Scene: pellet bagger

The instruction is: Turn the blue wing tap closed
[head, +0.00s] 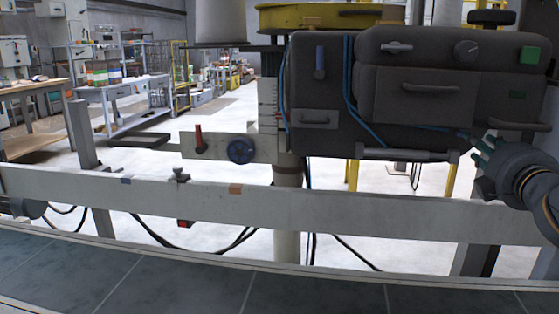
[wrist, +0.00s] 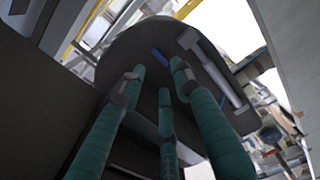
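A blue upright handle (head: 319,62) on the dark panel at the machine's upper left looks like the blue wing tap; it stands vertical. A small blue piece (wrist: 160,57) shows beyond my fingertips in the wrist view; I cannot tell whether it is the same handle. My gripper (head: 482,152) is at the right, beside the machine's lower right corner, well away from the blue handle. In the wrist view its teal fingers (wrist: 156,78) are spread apart with nothing between them, so it is open and empty.
The dark machine body (head: 425,95) carries a grey wing handle (head: 397,47), a round knob (head: 466,48) and a green block (head: 529,56). A blue round knob (head: 241,151) and red lever (head: 198,138) sit lower left. A pale rail (head: 330,203) crosses in front.

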